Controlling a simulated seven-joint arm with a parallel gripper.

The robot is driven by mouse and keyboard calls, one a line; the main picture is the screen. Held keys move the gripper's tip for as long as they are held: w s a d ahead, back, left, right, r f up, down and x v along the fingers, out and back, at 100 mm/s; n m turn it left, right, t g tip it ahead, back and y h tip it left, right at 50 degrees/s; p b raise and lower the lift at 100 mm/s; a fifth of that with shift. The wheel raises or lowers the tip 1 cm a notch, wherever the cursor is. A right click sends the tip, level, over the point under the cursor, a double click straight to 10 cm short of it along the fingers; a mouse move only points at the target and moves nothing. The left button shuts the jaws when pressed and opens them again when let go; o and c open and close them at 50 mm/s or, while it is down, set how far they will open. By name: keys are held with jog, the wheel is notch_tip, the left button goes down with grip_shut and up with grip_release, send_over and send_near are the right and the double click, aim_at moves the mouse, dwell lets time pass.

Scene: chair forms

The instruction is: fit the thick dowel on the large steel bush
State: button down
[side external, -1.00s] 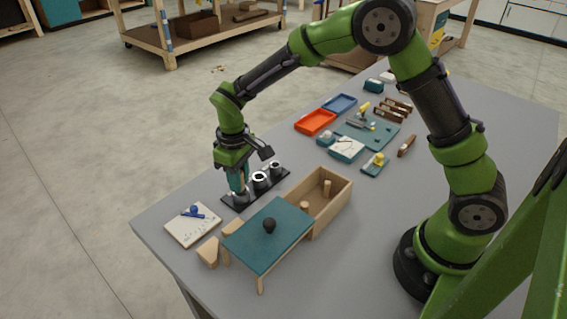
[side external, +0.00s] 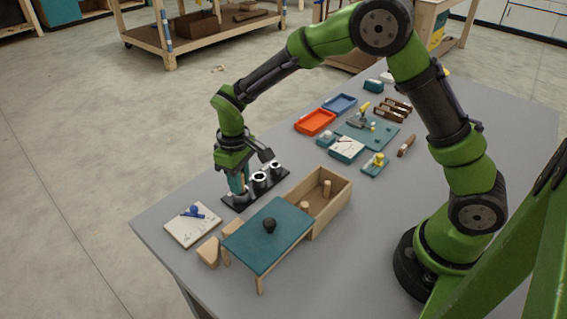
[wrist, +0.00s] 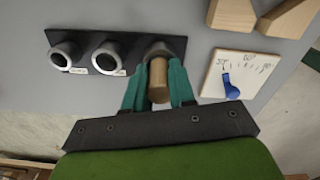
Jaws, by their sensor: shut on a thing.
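A black strip (side external: 282,176) carries three steel bushes in a row, and it also shows in the wrist view (wrist: 178,41). In the wrist view the left bush (wrist: 62,56) and the middle bush (wrist: 107,57) are empty. The end bush (wrist: 158,48), nearest the dial card, is partly hidden behind the dowel. My gripper (wrist: 158,88) is shut on a thick wooden dowel (wrist: 158,78), its teal fingers on both sides. The dowel's far end overlaps that bush; I cannot tell how deep it sits. In the side view my gripper (side external: 239,190) is over the strip's near end.
A dial card with a blue pointer (side external: 194,225) lies beside the strip. A wooden box (side external: 341,205) with pegs and a teal panel with a black knob (side external: 262,245) stand close by. Orange (side external: 316,121) and blue trays lie farther back.

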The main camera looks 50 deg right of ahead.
jog(key=shift+f, duration=0.35)
jog(key=shift+r, duration=0.65)
dwell(0.4)
jog(key=shift+f, duration=0.65)
dwell(1.0)
jog(key=shift+c, duration=1.5)
grip_release()
jog(key=shift+r, duration=3.55)
